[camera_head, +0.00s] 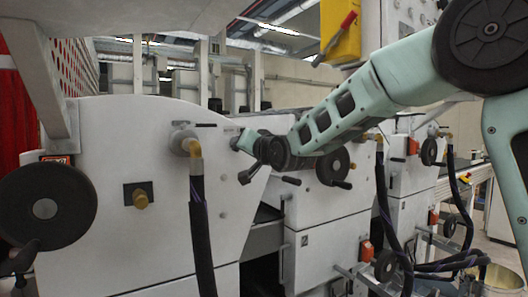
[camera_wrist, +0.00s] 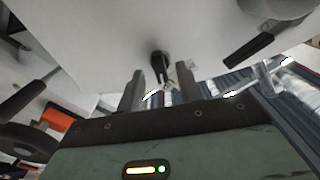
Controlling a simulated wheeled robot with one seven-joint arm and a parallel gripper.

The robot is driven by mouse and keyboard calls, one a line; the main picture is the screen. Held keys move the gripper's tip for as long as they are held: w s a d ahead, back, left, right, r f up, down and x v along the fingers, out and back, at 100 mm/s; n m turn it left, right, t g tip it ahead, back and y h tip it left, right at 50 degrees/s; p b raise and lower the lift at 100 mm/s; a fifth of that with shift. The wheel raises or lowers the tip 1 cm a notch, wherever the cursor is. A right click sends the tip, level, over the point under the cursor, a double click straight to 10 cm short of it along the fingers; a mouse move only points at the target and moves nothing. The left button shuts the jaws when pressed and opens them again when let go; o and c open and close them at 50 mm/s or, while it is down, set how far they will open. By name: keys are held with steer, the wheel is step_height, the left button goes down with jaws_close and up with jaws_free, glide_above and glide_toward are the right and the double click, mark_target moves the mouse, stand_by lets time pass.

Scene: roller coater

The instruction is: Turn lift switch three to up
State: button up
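In the wrist view a small black lever-like switch (camera_wrist: 160,64) sticks out from a pale machine panel (camera_wrist: 110,40). No label shows, so I cannot tell its number. My gripper (camera_wrist: 160,84) is open, its two dark fingers apart on either side of the line to the switch. The switch tip appears between or just beyond the fingertips; I cannot tell whether they touch it. In the head view my gripper (camera_head: 246,176) is beside the right edge of the near white machine housing (camera_head: 105,240). The switch is not clearly visible there.
A large black handwheel (camera_head: 45,208) and a hose (camera_head: 201,235) are on the near housing. More white roller units (camera_head: 318,250), with handwheels, stand behind my arm. In the wrist view a black handle (camera_wrist: 248,50) and metal rollers (camera_wrist: 285,82) lie to the right.

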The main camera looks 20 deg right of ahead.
steer(key=s+d+b, duration=0.3)
steer(key=s, duration=1.2)
steer(key=shift+s, duration=0.15)
steer(key=s+a+f+n+g+p, duration=0.1)
steer(key=s+a+f+n+g, duration=0.1)
steer(key=s+a+f+g, duration=0.45)
steer(key=s+a+f+n+g+p, duration=0.2)
steer(key=a+f+n, duration=0.1)
steer(key=f, duration=0.7)
steer(key=s+f+n+g+h+p, duration=0.1)
steer(key=s+f+n+g, duration=0.2)
steer(key=s, duration=0.8)
steer(key=s+f+n+g+h, duration=0.1)
steer(key=s+f+n+g, duration=0.2)
steer(key=s+f+g, duration=0.3)
steer(key=s+f, duration=0.2)
steer(key=s, duration=0.3)
steer(key=shift+s+f+n+h+p, duration=0.2)
steer(key=shift+f+n+h+p, duration=0.1)
steer(key=shift+h+p, duration=0.1)
